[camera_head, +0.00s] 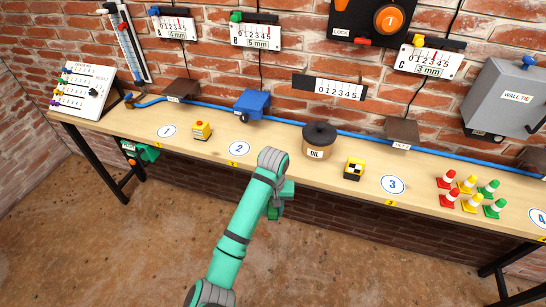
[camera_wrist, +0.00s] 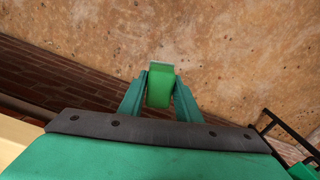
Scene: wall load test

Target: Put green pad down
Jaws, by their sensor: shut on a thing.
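The green pad (camera_wrist: 160,86) is a small bright green block. In the wrist view it sits between the two teal fingers of my gripper (camera_wrist: 160,92), which is shut on it. The floor shows behind the pad in that view. In the head view my arm reaches up to the front edge of the wooden bench (camera_head: 310,178), and my gripper (camera_head: 274,211) is at its end, just in front of that edge. The pad is hard to tell apart from the gripper there.
A blue hose (camera_head: 345,132) runs along the back. Bare wood lies around disc 2 (camera_head: 238,149).

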